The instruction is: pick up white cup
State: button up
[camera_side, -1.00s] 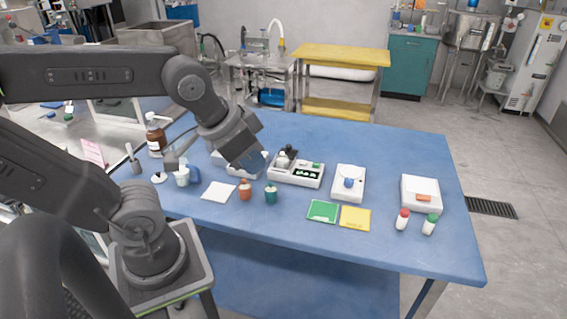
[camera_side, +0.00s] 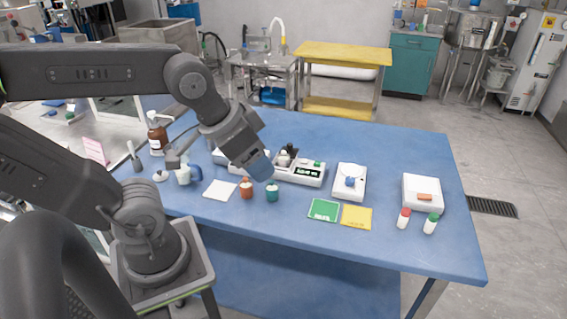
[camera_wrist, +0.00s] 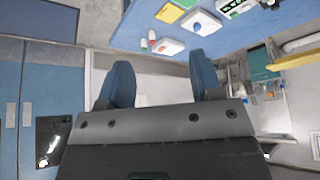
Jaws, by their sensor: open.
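A small white cup (camera_side: 183,176) stands at the left of the blue table (camera_side: 300,235), beside a blue cup (camera_side: 196,175). My gripper (camera_side: 260,165) is to the right of the white cup and above the table, near the small bottles, with its blue fingers angled down. In the wrist view my gripper (camera_wrist: 160,84) has its two blue fingers apart and nothing between them. The white cup does not show in the wrist view.
An orange bottle (camera_side: 246,188) and a teal bottle (camera_side: 272,192) stand below my gripper. A white paper (camera_side: 219,190) lies between them and the cups. A brown bottle (camera_side: 156,135) stands behind the cups.

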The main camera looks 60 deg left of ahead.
jog(key=shift+o, duration=0.8)
jog(key=m+g+y, duration=0.5)
jog(key=m+g, duration=0.1)
jog(key=m, duration=1.2)
send_over(284, 151)
jog(key=d, duration=0.5)
notch_tip(284, 151, down, 10)
jog(key=shift+h, duration=0.3)
jog(key=x, duration=1.3)
jog(key=shift+w+f, duration=0.15)
jog(key=shift+f, duration=0.3)
jog(key=shift+c, duration=0.5)
